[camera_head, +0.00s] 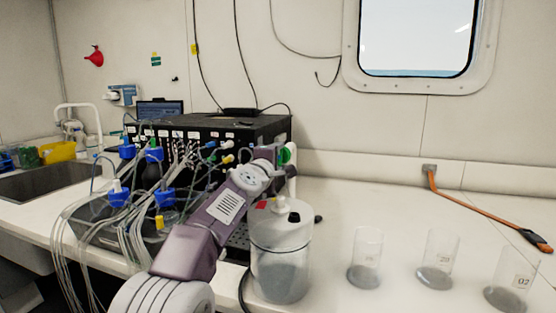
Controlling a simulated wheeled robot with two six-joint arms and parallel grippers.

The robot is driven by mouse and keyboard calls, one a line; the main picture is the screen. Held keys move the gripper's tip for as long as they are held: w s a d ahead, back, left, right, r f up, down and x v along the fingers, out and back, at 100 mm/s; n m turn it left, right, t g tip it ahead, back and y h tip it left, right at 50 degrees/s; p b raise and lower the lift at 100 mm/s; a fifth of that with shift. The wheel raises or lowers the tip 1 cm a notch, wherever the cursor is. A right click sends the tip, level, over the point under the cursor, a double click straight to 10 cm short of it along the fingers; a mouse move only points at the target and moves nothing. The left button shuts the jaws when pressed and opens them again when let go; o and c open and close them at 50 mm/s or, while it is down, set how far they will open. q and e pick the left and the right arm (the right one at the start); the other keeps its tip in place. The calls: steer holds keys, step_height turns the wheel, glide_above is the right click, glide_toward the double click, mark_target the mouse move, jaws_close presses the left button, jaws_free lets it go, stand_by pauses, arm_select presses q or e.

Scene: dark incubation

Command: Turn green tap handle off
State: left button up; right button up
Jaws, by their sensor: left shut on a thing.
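The green tap handle (285,156) shows at the end of my left arm, just above and behind the white-capped container (281,250). My left gripper (278,155) is at the handle and is shut on it; its fingertips are small and partly hidden by the wrist. The tap's body is mostly hidden behind the arm and the container. The container is translucent, with grey liquid in its lower part. My right gripper is not in view.
Three clear beakers (365,262) with grey contents stand on the bench to the right. A black box (262,130) with many tubes and blue-capped bottles (164,197) is at left. A sink (50,180) lies far left.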

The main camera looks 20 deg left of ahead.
arm_select(q)
steer(key=shift+f, duration=0.1)
stand_by(0.3)
steer(key=o, duration=1.4)
steer(key=shift+d, duration=0.1)
steer(key=s+d+r+p, duration=0.1)
steer(key=d+r+p, duration=0.2)
steer(key=p, duration=0.2)
steer(key=s+d+r+p, duration=0.1)
steer(key=d+r+p, duration=0.3)
steer(key=p, duration=0.1)
steer(key=s+d+r+p, duration=0.1)
steer(key=d+r+p, duration=0.3)
steer(key=p, duration=0.1)
steer(key=shift+d+r, duration=0.1)
